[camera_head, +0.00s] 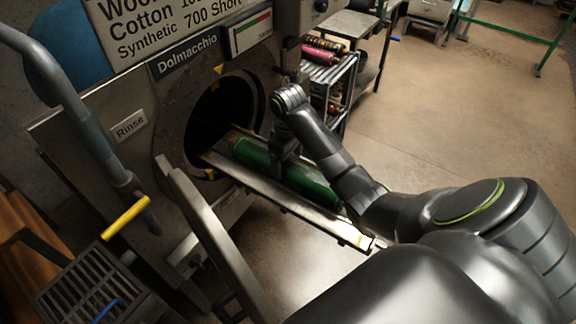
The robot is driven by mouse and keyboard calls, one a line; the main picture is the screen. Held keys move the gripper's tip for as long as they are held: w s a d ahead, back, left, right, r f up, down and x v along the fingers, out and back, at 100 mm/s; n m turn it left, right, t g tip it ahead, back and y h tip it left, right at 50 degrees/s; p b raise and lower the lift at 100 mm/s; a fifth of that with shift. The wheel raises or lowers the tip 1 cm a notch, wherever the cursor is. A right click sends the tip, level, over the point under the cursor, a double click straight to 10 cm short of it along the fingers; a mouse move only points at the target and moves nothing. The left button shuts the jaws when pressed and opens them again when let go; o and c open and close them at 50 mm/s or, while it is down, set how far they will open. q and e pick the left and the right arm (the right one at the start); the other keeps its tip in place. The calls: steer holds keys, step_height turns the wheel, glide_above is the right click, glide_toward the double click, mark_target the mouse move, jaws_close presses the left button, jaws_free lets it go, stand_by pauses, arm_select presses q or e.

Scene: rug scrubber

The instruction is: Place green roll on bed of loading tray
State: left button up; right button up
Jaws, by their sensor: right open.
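The green roll (314,186) lies lengthwise along the bed of the metal loading tray (300,207), which slopes out of the machine's round opening. Its far end is near the opening, and its near end is close to my right forearm. My right arm comes in from the right, and its gripper (281,163) points down over the middle of the roll. The right gripper is open, with its fingers at the roll; whether they touch it is hard to tell. The wrist and gripper hide part of the roll. My left gripper is not in view.
The dark round opening (225,108) of the machine is behind the tray. Its open door (212,240) stands in front, left of the tray. A cart with several rolls (321,56) stands behind my right wrist. The floor (470,110) at the right is clear.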

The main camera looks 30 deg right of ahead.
mark_target(288, 164)
steer(key=shift+r+p, duration=3.25)
steer(key=shift+r, duration=0.75)
steer(key=shift+f, duration=0.1)
